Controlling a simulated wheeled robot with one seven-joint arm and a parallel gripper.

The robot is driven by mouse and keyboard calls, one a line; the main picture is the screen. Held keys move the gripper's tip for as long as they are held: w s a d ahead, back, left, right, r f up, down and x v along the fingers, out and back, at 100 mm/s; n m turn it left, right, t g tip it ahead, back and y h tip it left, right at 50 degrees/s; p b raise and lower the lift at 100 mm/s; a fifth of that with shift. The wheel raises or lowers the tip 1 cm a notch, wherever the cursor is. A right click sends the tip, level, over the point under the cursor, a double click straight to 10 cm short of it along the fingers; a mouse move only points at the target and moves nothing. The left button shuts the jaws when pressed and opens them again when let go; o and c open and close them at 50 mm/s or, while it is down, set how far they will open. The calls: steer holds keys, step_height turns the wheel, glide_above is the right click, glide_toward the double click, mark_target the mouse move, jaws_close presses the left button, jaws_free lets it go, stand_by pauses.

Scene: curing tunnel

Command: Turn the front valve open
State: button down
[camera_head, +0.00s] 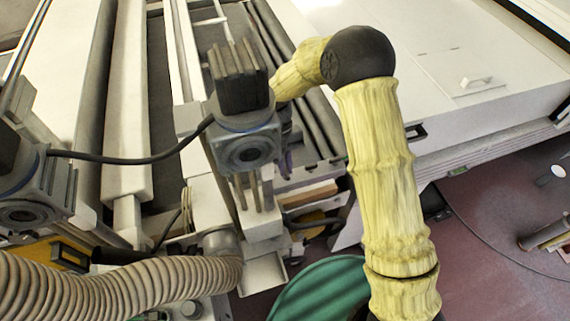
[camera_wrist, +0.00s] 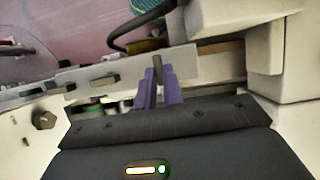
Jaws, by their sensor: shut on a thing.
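My gripper (camera_wrist: 159,76) has two purple fingers, close together, in the middle of the wrist view. They are shut on a small grey upright piece (camera_wrist: 158,63) at a pale rail, which I take to be the front valve's handle. Most of the handle is hidden between the fingers, so its angle cannot be told. In the head view my yellow-sleeved arm bends down behind a grey motor block. Only a bit of purple of my gripper (camera_head: 286,163) shows there, and the valve is hidden.
The grey motor block (camera_head: 247,145) with a black cable stands close beside my gripper. A ribbed hose (camera_head: 120,285) runs along the lower left. White panels (camera_head: 460,80) lie at the right. A green round thing (camera_head: 318,290) is below. Open reddish floor (camera_head: 490,210) lies lower right.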

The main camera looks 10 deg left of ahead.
steer(key=c, duration=1.5)
jaws_free()
steer(key=shift+w+r, duration=0.1)
steer(key=b+v, duration=0.4)
steer(key=v, duration=1.3)
steer(key=shift+r, duration=0.15)
steer(key=s+d+f+m+t+b, duration=0.1)
steer(key=s+d+f+m+t, duration=0.1)
steer(key=d, duration=0.8)
steer(key=s+d+f+m+t+y, duration=0.1)
steer(key=s+d+f+m+t, duration=0.1)
steer(key=s+d+f, duration=0.2)
steer(key=s+d+f+m+t+y+b, duration=0.1)
steer(key=s+d, duration=0.6)
steer(key=d, duration=0.9)
steer(key=shift+s+d+f+m+t+b, duration=0.1)
steer(key=shift+s+f+m+t+b, duration=0.1)
steer(key=shift+f+m+t, duration=0.3)
steer(key=shift+s+d+f+m+t+b, duration=0.1)
steer(key=shift+s+f+m+t+b, duration=0.15)
steer(key=shift+f, duration=0.45)
steer(key=shift+w, duration=0.1)
